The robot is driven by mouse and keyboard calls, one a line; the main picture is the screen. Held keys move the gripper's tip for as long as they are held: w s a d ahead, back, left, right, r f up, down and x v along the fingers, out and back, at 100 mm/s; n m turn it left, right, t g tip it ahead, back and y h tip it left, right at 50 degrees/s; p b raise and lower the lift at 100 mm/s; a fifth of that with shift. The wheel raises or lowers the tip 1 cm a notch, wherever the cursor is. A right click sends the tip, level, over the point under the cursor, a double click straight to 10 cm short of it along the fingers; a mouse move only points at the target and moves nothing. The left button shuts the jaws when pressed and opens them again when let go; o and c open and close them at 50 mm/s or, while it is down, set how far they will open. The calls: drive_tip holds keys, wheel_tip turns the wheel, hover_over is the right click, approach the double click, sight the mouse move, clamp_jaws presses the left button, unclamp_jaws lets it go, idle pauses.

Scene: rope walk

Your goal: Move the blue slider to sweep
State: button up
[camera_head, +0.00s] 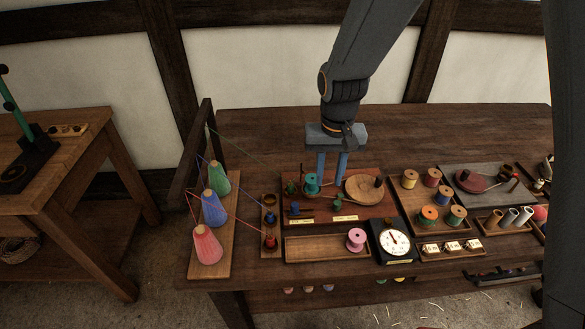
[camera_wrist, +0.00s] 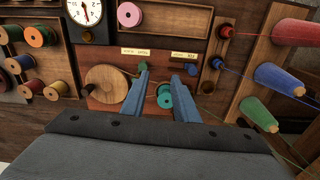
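The small blue slider (camera_head: 294,209) sits on the reddish-brown panel (camera_head: 330,211), near its front left, just behind a small pale label (camera_head: 301,221). The label's lettering is too small to read. My gripper (camera_head: 331,180) points down over the panel, behind and to the right of the slider. In the wrist view my gripper (camera_wrist: 168,70) has its two fingers apart with nothing between the tips.
A teal spool (camera_head: 312,184), a round wooden disc (camera_head: 364,189) and a green knob (camera_head: 337,203) stand on the same panel. Yarn cones (camera_head: 212,208) with taut threads stand to the left. A tray with a pink spool (camera_head: 356,239) and a dial (camera_head: 395,242) lie in front.

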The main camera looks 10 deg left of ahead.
drive_tip(key=p, duration=0.2)
hover_over(296, 204)
drive_tip(key=f, duration=0.2)
drive_tip(key=shift+n, duration=0.3)
drive_tip(key=shift+s+a+f+b, duration=0.1)
drive_tip(key=shift+a+f+b, duration=0.05)
drive_tip(key=shift+f+b, duration=4.4)
drive_tip(key=shift+f+p, duration=0.8)
drive_tip(key=shift+p, duration=0.2)
drive_tip(key=shift+w+d+p, duration=0.25)
drive_tip(key=shift+d+p, duration=0.1)
drive_tip(key=shift+d, duration=0.7)
drive_tip(key=shift+w+d+p, duration=0.25)
drive_tip(key=shift+d+p, duration=0.1)
drive_tip(key=shift+d, duration=0.65)
drive_tip(key=shift+a, duration=0.2)
drive_tip(key=shift+r, duration=0.1)
